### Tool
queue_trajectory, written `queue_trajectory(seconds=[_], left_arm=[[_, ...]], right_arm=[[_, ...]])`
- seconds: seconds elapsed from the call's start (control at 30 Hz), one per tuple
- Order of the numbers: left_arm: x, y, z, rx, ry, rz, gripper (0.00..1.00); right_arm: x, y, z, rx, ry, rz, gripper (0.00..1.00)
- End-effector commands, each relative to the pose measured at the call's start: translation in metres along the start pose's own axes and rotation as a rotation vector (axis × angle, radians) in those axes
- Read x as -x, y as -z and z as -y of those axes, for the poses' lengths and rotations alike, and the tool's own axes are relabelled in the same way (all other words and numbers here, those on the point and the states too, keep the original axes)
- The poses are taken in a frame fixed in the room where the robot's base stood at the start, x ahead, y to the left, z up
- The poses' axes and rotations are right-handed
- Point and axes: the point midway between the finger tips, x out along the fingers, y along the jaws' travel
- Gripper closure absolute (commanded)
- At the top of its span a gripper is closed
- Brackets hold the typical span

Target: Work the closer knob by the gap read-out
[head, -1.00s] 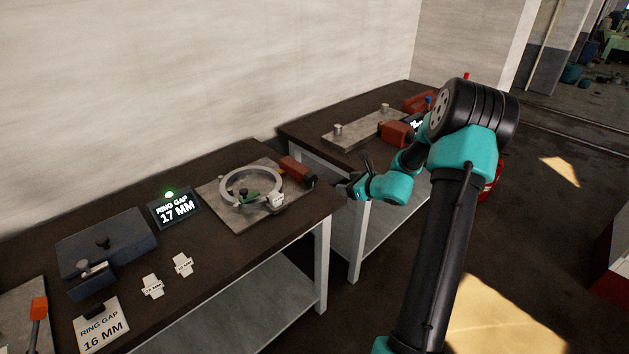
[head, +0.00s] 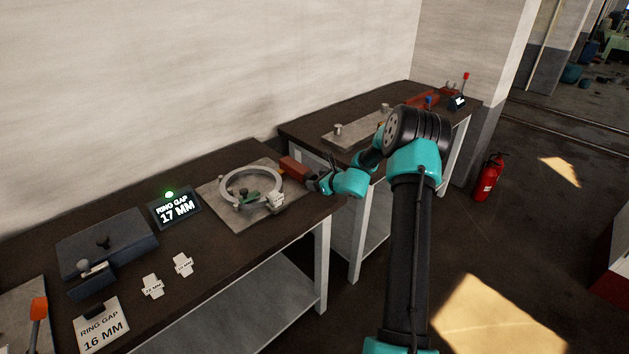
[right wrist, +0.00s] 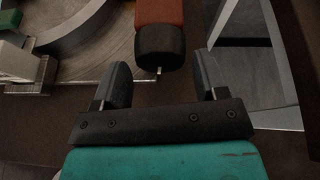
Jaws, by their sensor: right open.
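The closer is a red block (head: 293,168) at the right edge of the metal plate, beside the ring (head: 224,190). Its black round knob (right wrist: 160,46) with a small pale pin shows in the right wrist view, just beyond my fingertips. My right gripper (right wrist: 162,80) is open and empty, its two fingers spread to either side of the knob's line and short of it. In the head view my right gripper (head: 316,183) is close to the closer's outer end, hiding the knob. The gap read-out (head: 176,207) shows "RING GAP 17 MM" with a green lamp lit above it. My left gripper is out of view.
A card (head: 101,326) reads "RING GAP 16 MM". Two small white tags (head: 152,286) and a dark blue block (head: 106,242) lie on the near bench. A second bench (head: 300,129) stands behind to the right, across a gap.

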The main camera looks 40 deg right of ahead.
Motion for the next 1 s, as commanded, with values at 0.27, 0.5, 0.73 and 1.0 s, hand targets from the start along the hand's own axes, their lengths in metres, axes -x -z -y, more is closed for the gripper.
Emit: queue_trajectory(seconds=[0.27,0.5,0.73,1.0], left_arm=[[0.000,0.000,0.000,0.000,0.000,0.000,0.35],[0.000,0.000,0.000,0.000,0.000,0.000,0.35],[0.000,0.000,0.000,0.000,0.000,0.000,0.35],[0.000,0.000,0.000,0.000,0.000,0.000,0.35]], right_arm=[[-0.019,0.000,0.000,0.001,0.000,0.001,0.33],[-0.018,0.000,0.000,0.001,0.000,0.000,0.34],[-0.018,0.000,0.000,0.001,0.000,0.000,0.56],[-0.018,0.000,0.000,-0.009,-0.005,0.001,0.67]])
